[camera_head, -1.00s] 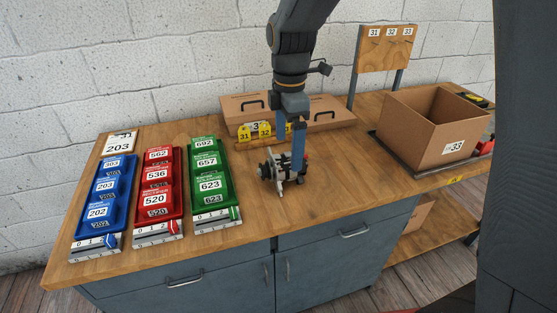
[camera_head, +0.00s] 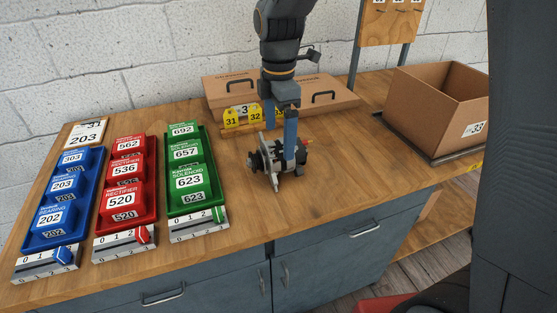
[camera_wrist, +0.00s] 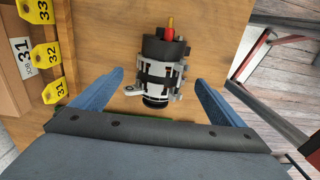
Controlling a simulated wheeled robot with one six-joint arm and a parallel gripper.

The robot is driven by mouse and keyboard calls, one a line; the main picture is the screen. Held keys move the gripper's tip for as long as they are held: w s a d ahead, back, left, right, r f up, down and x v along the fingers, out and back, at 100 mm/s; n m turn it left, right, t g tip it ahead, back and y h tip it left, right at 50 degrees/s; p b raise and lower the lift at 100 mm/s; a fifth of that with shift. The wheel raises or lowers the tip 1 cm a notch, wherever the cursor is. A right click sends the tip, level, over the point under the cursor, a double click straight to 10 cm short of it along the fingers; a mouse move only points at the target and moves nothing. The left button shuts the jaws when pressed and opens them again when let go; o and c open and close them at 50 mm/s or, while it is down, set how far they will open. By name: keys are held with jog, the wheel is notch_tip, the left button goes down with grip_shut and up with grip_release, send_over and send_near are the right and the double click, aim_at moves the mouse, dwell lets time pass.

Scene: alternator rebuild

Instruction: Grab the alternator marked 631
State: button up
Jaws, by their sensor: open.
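A silver and black alternator (camera_head: 267,163) with a red-tipped part sits on the wooden workbench (camera_head: 335,180). No number can be read on it. It also shows in the wrist view (camera_wrist: 160,72), ahead of my fingers, with its red part pointing up in the picture. My gripper (camera_head: 281,150) is open and points down over the alternator. In the wrist view one blue finger of my gripper (camera_wrist: 160,78) is left of the alternator and the other is right of it, with gaps on both sides. I cannot tell how far the fingers reach down beside it.
Blue bins (camera_head: 41,233), red bins (camera_head: 101,224) and green bins (camera_head: 170,206) stand at the left. Behind the alternator are yellow tags (camera_head: 231,121) and a cardboard case (camera_head: 335,92). An open cardboard box (camera_head: 430,120) stands at the right. The bench front is clear.

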aim_at(278, 157)
jog(key=shift+f+p, duration=0.95)
jog(key=shift+f, duration=3.2)
jog(key=c, duration=2)
jog(key=shift+w+a+r, duration=0.1)
jog(key=shift+r, duration=0.05)
jog(key=shift+c, duration=0.7)
jog(key=shift+r, duration=0.1)
